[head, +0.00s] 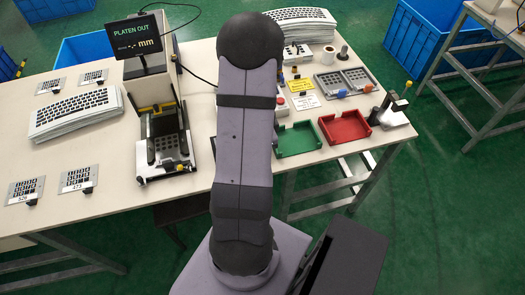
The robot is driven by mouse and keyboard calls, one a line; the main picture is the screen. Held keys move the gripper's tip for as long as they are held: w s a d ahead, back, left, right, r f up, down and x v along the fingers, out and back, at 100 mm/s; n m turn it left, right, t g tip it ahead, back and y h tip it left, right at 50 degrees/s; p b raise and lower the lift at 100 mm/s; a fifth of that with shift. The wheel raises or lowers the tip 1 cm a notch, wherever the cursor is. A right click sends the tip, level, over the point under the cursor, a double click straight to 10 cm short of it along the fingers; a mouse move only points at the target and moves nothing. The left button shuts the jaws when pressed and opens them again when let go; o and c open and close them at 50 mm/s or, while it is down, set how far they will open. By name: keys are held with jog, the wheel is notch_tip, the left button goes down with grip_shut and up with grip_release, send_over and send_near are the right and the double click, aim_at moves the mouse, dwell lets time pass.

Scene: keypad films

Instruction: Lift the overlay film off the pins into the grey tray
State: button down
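A press-like fixture (164,172) stands left of my arm with its base plate pulled toward the table's front edge. A dark keypad-patterned piece (167,145) lies in it. I cannot tell whether this is the overlay film on pins, as the pins are too small to make out. I cannot tell whether either is the task's grey tray. My arm rises through the middle of the view and hides the table behind it. My gripper does not show.
A display (136,36) reads "PLATEN OUT". Printed sheets are stacked at left (76,115) and at back right (303,22). A green tray (297,139) and a red tray (344,127) sit by the front edge. Small keypad plates (26,190) lie at left.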

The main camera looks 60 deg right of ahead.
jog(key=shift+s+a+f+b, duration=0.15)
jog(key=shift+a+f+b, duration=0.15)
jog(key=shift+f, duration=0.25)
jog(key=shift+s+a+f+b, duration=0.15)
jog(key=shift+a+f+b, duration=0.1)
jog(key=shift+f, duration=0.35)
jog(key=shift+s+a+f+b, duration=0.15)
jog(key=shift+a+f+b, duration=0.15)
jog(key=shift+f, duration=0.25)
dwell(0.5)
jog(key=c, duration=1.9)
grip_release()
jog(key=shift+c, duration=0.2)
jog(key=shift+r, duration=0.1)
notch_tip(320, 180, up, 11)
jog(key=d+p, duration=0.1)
jog(key=p, duration=0.8)
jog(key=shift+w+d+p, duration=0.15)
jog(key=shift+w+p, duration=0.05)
jog(key=shift+p, duration=0.1)
